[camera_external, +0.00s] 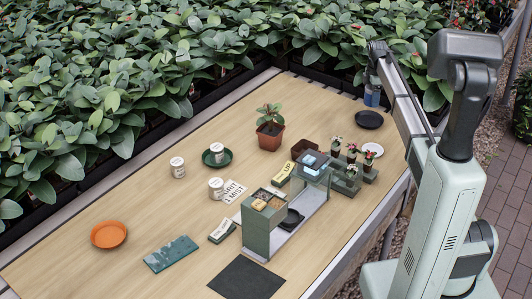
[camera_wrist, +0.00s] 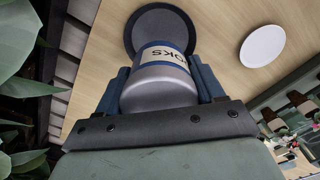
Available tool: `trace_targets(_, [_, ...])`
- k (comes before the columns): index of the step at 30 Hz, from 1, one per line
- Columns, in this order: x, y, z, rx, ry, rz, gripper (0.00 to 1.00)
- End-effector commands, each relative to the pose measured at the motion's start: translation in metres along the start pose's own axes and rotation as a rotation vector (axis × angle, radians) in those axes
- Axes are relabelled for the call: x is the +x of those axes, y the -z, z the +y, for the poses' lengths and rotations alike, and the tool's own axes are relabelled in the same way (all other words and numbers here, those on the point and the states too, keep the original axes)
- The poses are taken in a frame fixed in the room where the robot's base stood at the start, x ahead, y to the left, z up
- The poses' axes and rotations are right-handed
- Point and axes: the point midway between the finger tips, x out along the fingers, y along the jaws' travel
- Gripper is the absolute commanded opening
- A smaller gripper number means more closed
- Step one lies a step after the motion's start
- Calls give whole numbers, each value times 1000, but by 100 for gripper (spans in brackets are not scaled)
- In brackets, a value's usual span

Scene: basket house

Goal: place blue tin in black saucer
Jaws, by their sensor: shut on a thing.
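My gripper (camera_external: 373,84) is at the far right of the table in the external view, above the surface. It is shut on the blue tin (camera_external: 372,97). In the wrist view the tin (camera_wrist: 160,80) sits between the two dark fingers, with a silver end and a blue-and-white label ending in "OKS". The black saucer (camera_external: 369,119) lies on the table just below the tin in the external view. In the wrist view the saucer (camera_wrist: 160,20) is partly hidden behind the tin. The tin appears above the saucer and apart from it.
A white saucer (camera_external: 373,149) lies close to the black one. A brown dish (camera_external: 306,149) and a green tray of small potted plants (camera_external: 347,185) stand nearby. A terracotta pot (camera_external: 269,138) is farther left. Dense leafy plants (camera_external: 310,35) line the table's back edge.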

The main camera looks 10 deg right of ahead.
Motion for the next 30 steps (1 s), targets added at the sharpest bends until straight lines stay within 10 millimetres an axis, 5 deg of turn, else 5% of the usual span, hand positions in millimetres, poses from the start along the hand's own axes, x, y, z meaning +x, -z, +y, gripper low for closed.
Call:
trace_targets(6, [36, 0, -1, 1, 2, 0, 32])
trace_targets(19, [78, 0, 0, 2, 2, 0, 32])
trace_targets(30, [84, 0, 0, 2, 0, 0, 32])
